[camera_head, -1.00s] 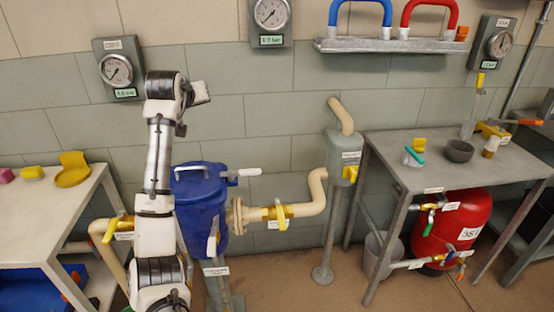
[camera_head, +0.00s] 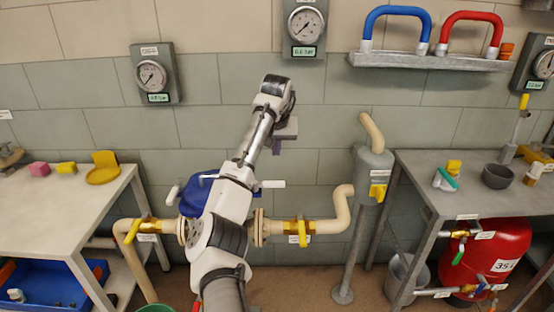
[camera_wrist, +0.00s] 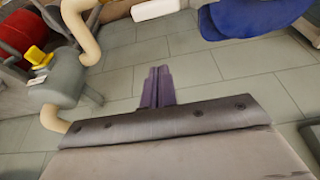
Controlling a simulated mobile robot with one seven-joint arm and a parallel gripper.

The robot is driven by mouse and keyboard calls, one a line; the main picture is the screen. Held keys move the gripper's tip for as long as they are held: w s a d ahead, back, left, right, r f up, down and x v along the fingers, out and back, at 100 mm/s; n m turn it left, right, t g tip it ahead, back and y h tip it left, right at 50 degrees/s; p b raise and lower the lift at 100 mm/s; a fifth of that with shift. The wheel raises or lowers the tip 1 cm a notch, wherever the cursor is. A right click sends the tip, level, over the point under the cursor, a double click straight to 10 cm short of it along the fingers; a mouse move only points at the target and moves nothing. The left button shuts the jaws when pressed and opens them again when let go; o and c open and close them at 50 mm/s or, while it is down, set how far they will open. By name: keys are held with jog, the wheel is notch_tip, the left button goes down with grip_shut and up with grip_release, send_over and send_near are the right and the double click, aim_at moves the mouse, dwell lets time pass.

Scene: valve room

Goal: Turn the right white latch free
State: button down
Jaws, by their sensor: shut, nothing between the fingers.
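The right white latch (camera_head: 271,184) sticks out sideways to the right of the blue vessel (camera_head: 196,192); it also shows at the top of the wrist view (camera_wrist: 155,9). A left white latch (camera_head: 172,195) shows at the vessel's left side. My arm hides much of the vessel. My gripper (camera_head: 285,135) is above the right latch in the picture and apart from it, in front of the tiled wall. In the wrist view its fingers (camera_wrist: 157,88) are shut together and empty, with the blue vessel at the upper right.
A beige pipe with a yellow-handled valve (camera_head: 299,232) runs right from the vessel. A grey post canister (camera_head: 372,172) stands between it and the right table (camera_head: 440,185). A pale table (camera_head: 70,215) is at left. A shelf (camera_head: 430,61) and gauge (camera_head: 305,28) hang above.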

aim_at(264, 186)
notch_tip(264, 186, down, 8)
jog(key=s+p, duration=0.1)
jog(key=p, duration=0.2)
jog(key=shift+f, duration=0.2)
jog(key=shift+s+a+p, duration=0.1)
jog(key=shift+a+p, duration=0.1)
jog(key=shift+p, duration=0.1)
dwell(0.4)
